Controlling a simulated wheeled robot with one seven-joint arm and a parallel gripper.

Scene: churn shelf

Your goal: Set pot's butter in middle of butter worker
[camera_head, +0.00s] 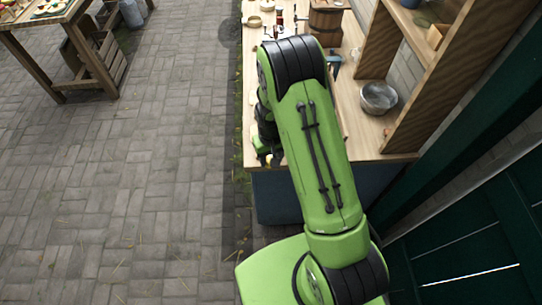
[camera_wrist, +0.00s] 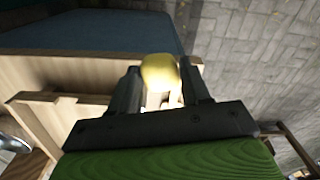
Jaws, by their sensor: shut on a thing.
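My gripper (camera_wrist: 163,88) is shut on a yellow rounded lump, which looks like the butter (camera_wrist: 159,70), seen between the fingers in the wrist view. A pale, bright patch shows just below the lump; I cannot tell what it is. My arm covers much of the counter in the head view.
Open paving (camera_head: 150,180) lies left, with a wooden table (camera_head: 85,50) at the far left.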

